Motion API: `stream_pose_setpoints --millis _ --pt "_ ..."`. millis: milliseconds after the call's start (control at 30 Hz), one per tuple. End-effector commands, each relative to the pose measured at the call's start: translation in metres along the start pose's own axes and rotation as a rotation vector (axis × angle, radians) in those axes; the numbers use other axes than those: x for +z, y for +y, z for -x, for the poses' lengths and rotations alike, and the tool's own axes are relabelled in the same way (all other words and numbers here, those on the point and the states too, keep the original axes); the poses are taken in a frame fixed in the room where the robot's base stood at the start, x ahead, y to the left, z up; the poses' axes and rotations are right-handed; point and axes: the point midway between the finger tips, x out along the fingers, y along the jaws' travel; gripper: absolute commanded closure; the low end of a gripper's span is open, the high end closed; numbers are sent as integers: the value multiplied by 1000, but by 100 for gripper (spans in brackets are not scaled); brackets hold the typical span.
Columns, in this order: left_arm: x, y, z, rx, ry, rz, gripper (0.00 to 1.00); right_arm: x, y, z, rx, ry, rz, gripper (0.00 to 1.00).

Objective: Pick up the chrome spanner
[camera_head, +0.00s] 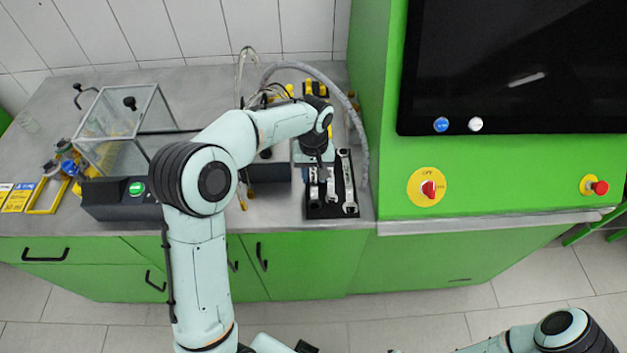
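A chrome spanner (348,180) lies lengthwise in a black tray (334,212) on the grey worktop, along the tray's right side. More spanner metal shows in the tray's left part, below my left gripper. My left gripper (320,180) points down over the left and middle of this tray, to the left of the fully visible spanner. Its wrist hides the tray's upper left part. The fingers are too small and blend with the metal, so their opening and any contact cannot be told. My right arm shows at the bottom right; its gripper is out of view.
A grey hose (357,125) curves down just right of the tray. The green cabinet with a black screen (515,65) rises to the right. A clear box (125,120) and a dark unit with a green button (137,188) stand left. My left arm crosses the bench.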

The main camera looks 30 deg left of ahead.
Motion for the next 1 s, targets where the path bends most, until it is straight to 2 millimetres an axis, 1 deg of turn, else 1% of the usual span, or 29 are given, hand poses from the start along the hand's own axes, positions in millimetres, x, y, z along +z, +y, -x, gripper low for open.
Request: stream_pose_setpoints --millis 33,100,333,367,400,433,467,733,800,867,967,1000 --pt "0 0 -6 0 0 0 64 0 0 -1 0 -1 0 57" --pt "0 0 -10 0 0 1 64 1 1 -1 0 -1 0 57" --pt "0 0 -11 0 1 1 64 0 1 -1 0 -1 0 57" --pt "0 0 -11 0 1 1 74 0 1 -1 0 -1 0 57" --pt "0 0 -11 0 1 1 87 0 1 -1 0 -1 0 57" --pt "0 0 -11 0 1 1 97 0 1 -1 0 -1 0 57" --pt "0 0 -11 0 1 1 100 0 1 -1 0 -1 0 57" --pt "0 0 -10 1 2 1 100 0 1 -1 0 -1 0 57" --pt "-1 0 -7 2 3 1 100 0 0 0 0 0 0 57" --pt "-1 0 -1 3 5 1 100 0 0 0 0 0 0 57" --pt "-1 1 15 4 6 0 100 -2 -1 3 -1 2 1 57" --pt "-1 1 25 4 7 1 100 -2 -2 4 -1 3 1 57"
